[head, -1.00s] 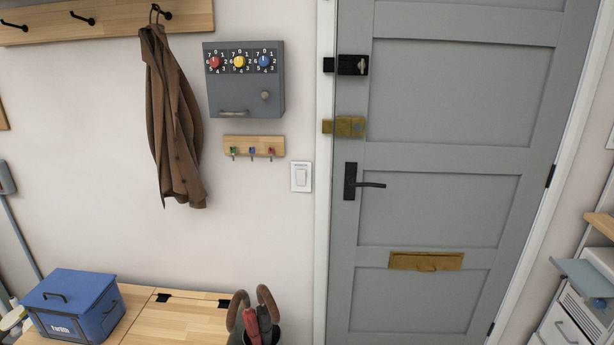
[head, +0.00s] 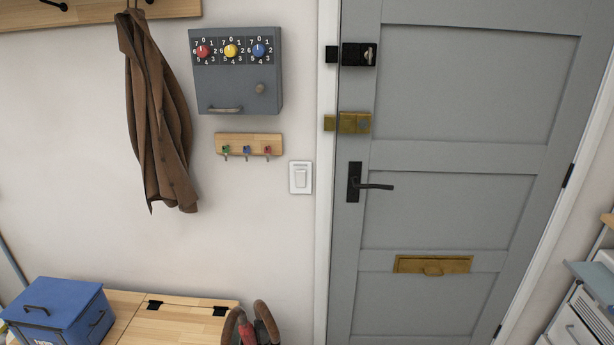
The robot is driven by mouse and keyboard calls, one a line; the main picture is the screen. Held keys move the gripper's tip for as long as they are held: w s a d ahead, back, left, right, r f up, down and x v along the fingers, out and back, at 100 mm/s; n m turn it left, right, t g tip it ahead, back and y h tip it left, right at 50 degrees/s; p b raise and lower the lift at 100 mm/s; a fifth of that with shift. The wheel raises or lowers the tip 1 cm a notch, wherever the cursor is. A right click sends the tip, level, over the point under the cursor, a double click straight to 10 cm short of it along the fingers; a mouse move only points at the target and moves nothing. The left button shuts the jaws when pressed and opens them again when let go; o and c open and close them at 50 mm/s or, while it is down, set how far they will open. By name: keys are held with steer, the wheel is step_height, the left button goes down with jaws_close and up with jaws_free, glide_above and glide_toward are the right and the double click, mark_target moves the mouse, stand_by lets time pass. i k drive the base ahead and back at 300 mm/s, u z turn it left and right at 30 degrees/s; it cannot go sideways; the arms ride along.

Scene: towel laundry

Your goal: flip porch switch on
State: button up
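I cannot tell which way the rocker is tipped. My gripper is not in view.
A grey door (head: 450,100) with a black lever handle (head: 372,184) stands at right. A grey box with coloured dials (head: 237,72), a key rack (head: 249,145) and a brown coat (head: 158,115) hang left. A wooden bench (head: 180,322) with a blue box (head: 60,312) stands below.

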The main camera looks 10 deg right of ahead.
mark_target(301, 175)
steer(key=u, duration=0.05)
steer(key=i, duration=0.35)
steer(key=u, duration=0.45)
steer(key=k, duration=1.35)
steer(key=u, duration=0.75)
steer(key=i, duration=0.7)
steer(key=u, duration=0.6)
steer(key=i, duration=0.7)
steer(key=u, duration=0.3)
